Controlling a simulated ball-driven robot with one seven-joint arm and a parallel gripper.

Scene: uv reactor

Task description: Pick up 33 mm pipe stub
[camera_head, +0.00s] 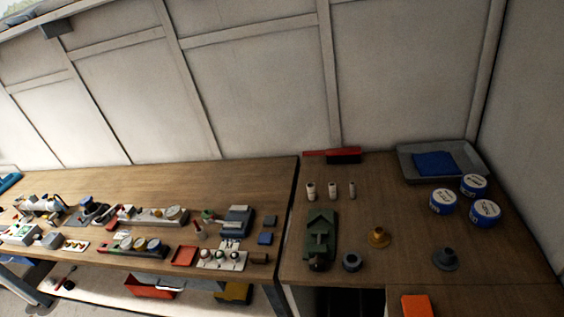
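Three short pale upright cylinders stand in a row on the right-hand wooden bench and look like pipe stubs: a left one (311,191), a middle one (332,191) and a right one (352,190). The right one looks slimmest. Their markings are too small to read, so I cannot tell which is 33 mm. A green vise-like tool (320,236) lies just in front of them. My gripper is not in view.
A red-handled brush (334,155) lies behind the cylinders. A grey tray (475,164) with a blue cloth (435,164), several blue-white tins (485,212), a brass flanged piece (379,237), a grey ring (351,262) and a grey flanged piece (446,259) stand rightward. The left bench is cluttered.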

